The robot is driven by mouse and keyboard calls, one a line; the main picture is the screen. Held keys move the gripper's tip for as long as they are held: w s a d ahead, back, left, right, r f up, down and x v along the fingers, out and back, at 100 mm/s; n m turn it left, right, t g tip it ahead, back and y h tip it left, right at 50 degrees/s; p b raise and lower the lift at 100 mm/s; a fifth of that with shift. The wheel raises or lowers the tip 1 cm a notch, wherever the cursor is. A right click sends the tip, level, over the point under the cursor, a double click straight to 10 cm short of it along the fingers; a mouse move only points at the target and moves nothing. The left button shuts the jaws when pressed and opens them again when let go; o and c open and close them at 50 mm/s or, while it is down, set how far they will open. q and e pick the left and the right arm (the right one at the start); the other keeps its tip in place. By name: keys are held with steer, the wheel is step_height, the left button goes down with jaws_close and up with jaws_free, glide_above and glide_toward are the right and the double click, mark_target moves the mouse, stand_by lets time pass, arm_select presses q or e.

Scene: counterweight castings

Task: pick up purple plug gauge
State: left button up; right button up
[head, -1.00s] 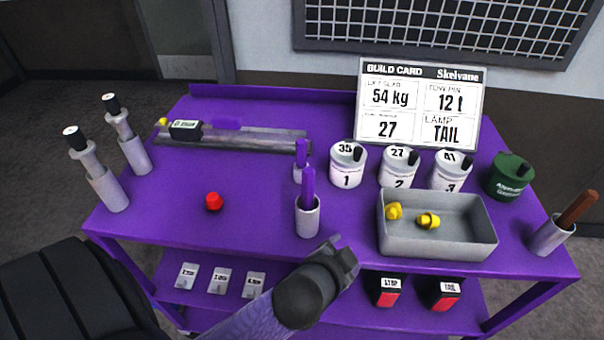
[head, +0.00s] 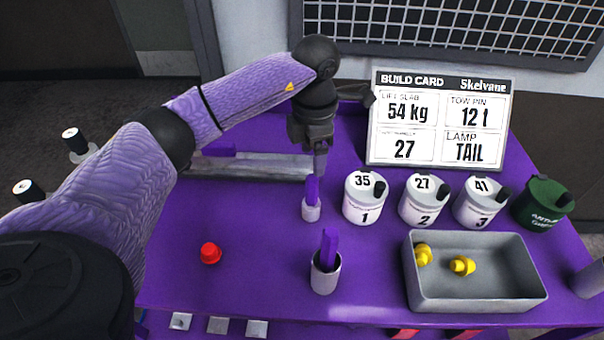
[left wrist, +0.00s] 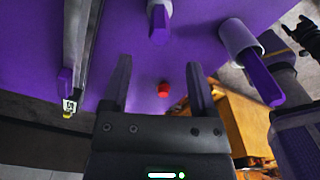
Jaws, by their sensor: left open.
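Two purple upright pieces could be the purple plug gauge; I cannot tell which. One (head: 312,188) stands in a small pale holder and also shows at the top of the left wrist view (left wrist: 159,18). The other (head: 329,246) stands in a pale cup nearer the front, and shows at right in the left wrist view (left wrist: 262,80). My left gripper (head: 320,172) is open and empty, pointing down just behind the first piece. Its fingers (left wrist: 158,80) show apart in the left wrist view. A dark shape there (left wrist: 302,32) may be my right gripper; its jaws are unclear.
A grey rail (head: 250,166) lies behind at left. A red knob (head: 210,253) sits on the purple table. White canisters (head: 364,200), a green canister (head: 541,205) and a grey tray (head: 475,292) with yellow parts stand right. A build card (head: 440,120) stands behind.

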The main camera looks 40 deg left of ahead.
mark_target(312, 188)
arm_select(q)
steer(key=f, duration=0.3)
steer(key=f+b, duration=0.1)
steer(key=shift+s+d+f, duration=0.25)
steer(key=shift+f, duration=0.05)
steer(key=f, duration=0.3)
steer(key=f+b, duration=0.1)
steer(key=f, duration=0.1)
steer(key=shift+w+a, duration=0.25)
jaws_close()
arm_select(e)
steer(key=shift+s+d+f, duration=0.2)
steer(key=shift+d+f, duration=0.1)
steer(key=shift+f, duration=0.2)
steer(key=shift+s+d+f, duration=0.2)
steer(key=shift+d+f, duration=0.1)
steer(key=shift+f, duration=0.15)
